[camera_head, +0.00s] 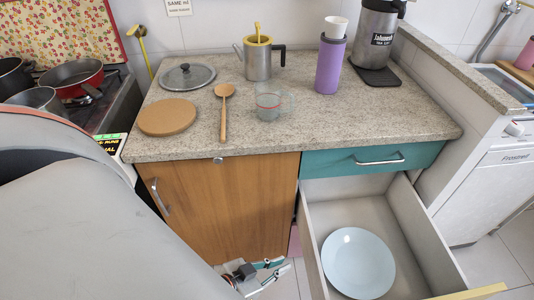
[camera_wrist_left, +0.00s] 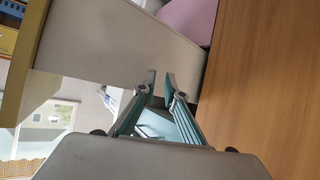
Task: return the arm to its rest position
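My left arm fills the left side of the head view. My left gripper (camera_head: 276,268) is low in front of the wooden cabinet door, just left of the open drawer (camera_head: 322,222). In the left wrist view the two fingers of the gripper (camera_wrist_left: 161,76) stand apart with nothing between them. The wooden door (camera_wrist_left: 265,80) is to their right and the drawer's pale outer side (camera_wrist_left: 120,50) is to their left. My right gripper is not in view.
A light blue plate (camera_head: 358,262) lies in the open drawer. The counter (camera_head: 330,120) above holds a wooden board (camera_head: 168,117), spoon (camera_head: 224,108), glass cup (camera_head: 268,107), kettle (camera_head: 258,62) and purple bottle (camera_head: 329,66). A stove with pans (camera_head: 72,76) is at left.

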